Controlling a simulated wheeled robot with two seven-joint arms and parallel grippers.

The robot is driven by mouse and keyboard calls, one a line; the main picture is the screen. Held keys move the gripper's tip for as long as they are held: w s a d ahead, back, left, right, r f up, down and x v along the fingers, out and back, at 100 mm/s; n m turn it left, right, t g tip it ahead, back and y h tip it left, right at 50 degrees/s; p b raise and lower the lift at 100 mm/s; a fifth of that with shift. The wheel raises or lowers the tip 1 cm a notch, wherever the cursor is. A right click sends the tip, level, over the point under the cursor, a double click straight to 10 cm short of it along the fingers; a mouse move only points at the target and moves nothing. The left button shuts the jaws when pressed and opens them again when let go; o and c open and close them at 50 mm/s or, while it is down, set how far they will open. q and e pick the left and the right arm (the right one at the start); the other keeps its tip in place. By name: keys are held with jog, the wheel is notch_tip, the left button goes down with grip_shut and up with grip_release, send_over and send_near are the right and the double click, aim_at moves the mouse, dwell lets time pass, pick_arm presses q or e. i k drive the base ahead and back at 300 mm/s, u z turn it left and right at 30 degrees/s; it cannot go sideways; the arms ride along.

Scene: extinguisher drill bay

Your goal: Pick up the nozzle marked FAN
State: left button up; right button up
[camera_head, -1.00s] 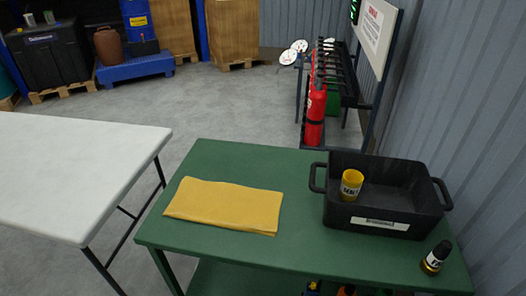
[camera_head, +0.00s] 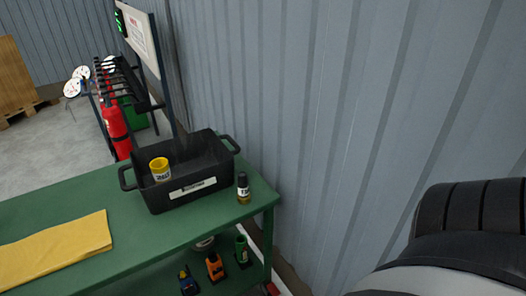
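A small black nozzle with a brass-coloured base and a white label (camera_head: 243,189) stands upright at the right end of the green cart's top (camera_head: 140,232). Its label seems to begin with F, but it is too small to read surely. A yellow nozzle or cup-like piece with a label (camera_head: 160,171) stands inside the black bin (camera_head: 158,203), at its left; I cannot read that label. Neither of my grippers is in view.
A folded yellow cloth (camera_head: 55,250) lies on the cart's left part. The lower shelf holds an orange item (camera_head: 214,267) and a green item (camera_head: 242,251). A corrugated wall (camera_head: 330,130) rises right behind the cart. Red extinguishers (camera_head: 115,125) stand on a rack behind.

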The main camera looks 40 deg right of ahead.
aim_at(243, 196)
jog(key=z, duration=0.3)
jog(key=i, duration=0.3)
jog(key=z, duration=1.25)
jog(key=k, duration=0.4)
jog(key=u, duration=1.35)
jog(key=i, duration=0.35)
jog(key=z, duration=0.35)
